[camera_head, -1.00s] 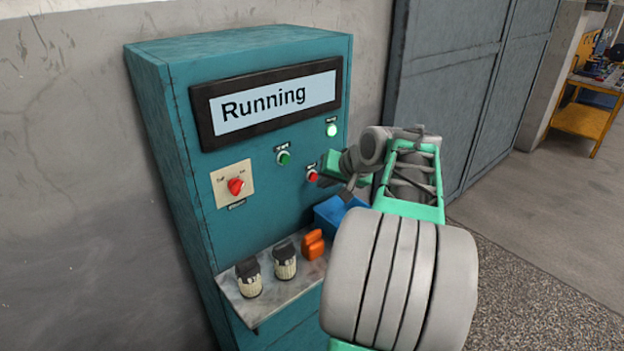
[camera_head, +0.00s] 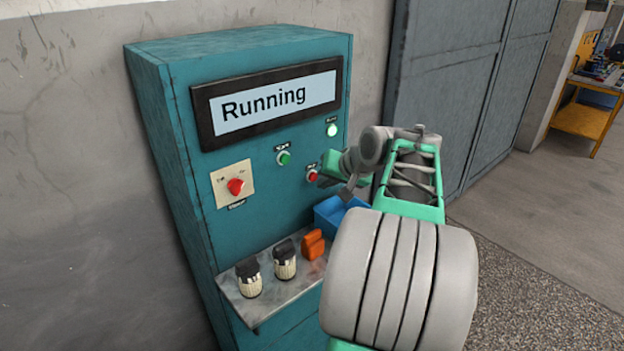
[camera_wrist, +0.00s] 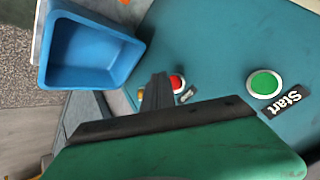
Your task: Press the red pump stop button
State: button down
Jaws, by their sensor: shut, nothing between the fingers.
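The red stop button (camera_head: 312,176) is on the front of the teal control cabinet (camera_head: 250,190), right of the green start button (camera_head: 284,158). In the wrist view the red button (camera_wrist: 177,83) shows just beside the dark fingertips of my gripper (camera_wrist: 158,90), which partly cover it. The green start button (camera_wrist: 264,84) with its "Start" label is to the right there. My gripper is shut and empty, close in front of the red button; I cannot tell whether it touches. The display (camera_head: 268,106) reads "Running" and a lamp (camera_head: 331,130) glows green-white.
A shelf (camera_head: 262,306) below carries two black-and-white connectors (camera_head: 249,278), an orange part (camera_head: 313,245) and a blue bin (camera_head: 330,214), which also shows in the wrist view (camera_wrist: 90,55). Open floor lies to the right.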

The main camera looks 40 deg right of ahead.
jog(key=shift+w, duration=0.15)
jog(key=shift+w, duration=0.3)
jog(key=shift+w, duration=0.4)
dwell(0.5)
jog(key=shift+s, duration=0.8)
jog(key=s, duration=0.5)
jog(key=shift+d, duration=0.1)
